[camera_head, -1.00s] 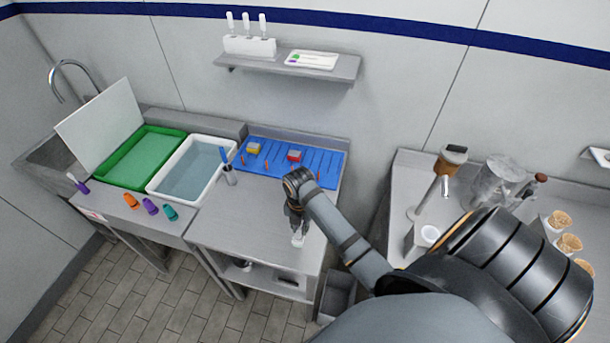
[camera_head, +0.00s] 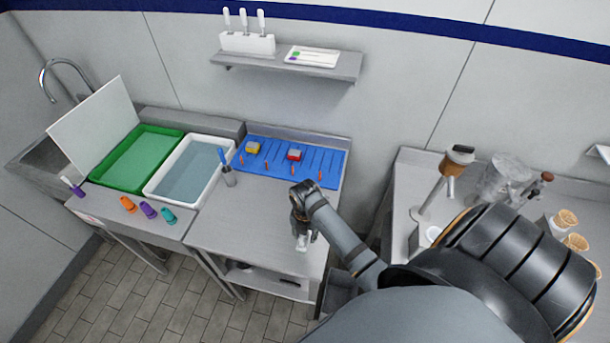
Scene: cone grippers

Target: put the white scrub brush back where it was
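The white scrub brush (camera_head: 302,243) shows as a small white piece near the front right of the steel counter (camera_head: 245,225). My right gripper (camera_head: 302,237) points down at it, with its fingertips right at the brush and partly hiding it. It is too small to tell whether the fingers are closed on it or only beside it. On the blue ribbed mat (camera_head: 330,170) at the back of the counter sit a yellow-topped block (camera_head: 253,147) and a red-topped block (camera_head: 294,154). My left gripper is not in view.
Farther left are a white water basin (camera_head: 170,200), a green tray (camera_head: 135,160) and several coloured cones (camera_head: 148,209). The counter's middle is clear. My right arm covers much of the right side.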

